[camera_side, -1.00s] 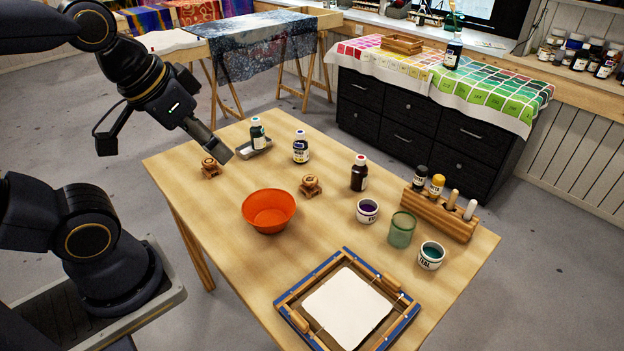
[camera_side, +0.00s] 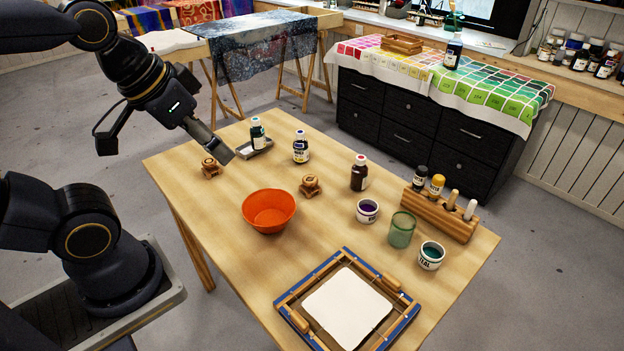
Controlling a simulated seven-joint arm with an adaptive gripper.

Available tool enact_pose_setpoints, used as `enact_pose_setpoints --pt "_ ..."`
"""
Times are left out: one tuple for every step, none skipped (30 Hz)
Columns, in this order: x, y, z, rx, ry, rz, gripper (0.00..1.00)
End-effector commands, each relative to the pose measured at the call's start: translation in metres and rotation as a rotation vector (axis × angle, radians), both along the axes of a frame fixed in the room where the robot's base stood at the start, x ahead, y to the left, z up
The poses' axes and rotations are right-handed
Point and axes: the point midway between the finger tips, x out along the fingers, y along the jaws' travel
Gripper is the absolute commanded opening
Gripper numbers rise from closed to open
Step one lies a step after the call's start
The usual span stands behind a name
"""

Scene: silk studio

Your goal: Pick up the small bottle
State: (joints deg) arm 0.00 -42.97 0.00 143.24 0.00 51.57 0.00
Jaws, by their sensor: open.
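Several small bottles stand on the wooden table (camera_side: 215,228). A dark brown bottle with a red cap (camera_side: 359,173) stands further right. The frames do not show which one is meant. My gripper (camera_side: 226,155) is open and empty, pointing down and right above the table's far left part, left of the teal-capped bottle.
Two small wooden pieces (camera_side: 310,185) (camera_side: 210,168) and an orange bowl (camera_side: 269,213) stand nearby. Purple (camera_side: 367,211) and teal (camera_side: 431,256) jars, a green glass (camera_side: 401,231), a wooden rack (camera_side: 438,216) and a framed screen (camera_side: 410,322) occupy the right and front.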

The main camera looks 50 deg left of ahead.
Motion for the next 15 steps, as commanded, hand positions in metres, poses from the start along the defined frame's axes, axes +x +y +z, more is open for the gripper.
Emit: enact_pose_setpoints --pt "0.0 0.0 0.0 0.0 0.0 0.0 0.74" --pt "0.0 0.0 0.0 0.0 0.0 0.0 0.78" --pt "0.0 0.0 0.0 0.0 0.0 0.0 0.81" --pt "0.0 0.0 0.0 0.0 0.0 0.0 0.81" --pt "0.0 0.0 0.0 0.0 0.0 0.0 0.81" --pt "0.0 0.0 0.0 0.0 0.0 0.0 0.81" --pt "0.0 0.0 0.0 0.0 0.0 0.0 0.81" --pt "0.0 0.0 0.0 0.0 0.0 0.0 0.81" --pt "0.0 0.0 0.0 0.0 0.0 0.0 0.81" --pt "0.0 0.0 0.0 0.0 0.0 0.0 0.81" --pt "0.0 0.0 0.0 0.0 0.0 0.001 0.81" --pt "0.0 0.0 0.0 -0.004 0.0 0.008 0.81" --pt "0.0001 0.0 0.0 -0.011 0.0 0.02 0.81" --pt "0.0002 0.0 0.0001 -0.02 -0.001 0.038 0.81" --pt "0.0005 -0.0003 0.0004 -0.041 -0.003 0.074 0.81"
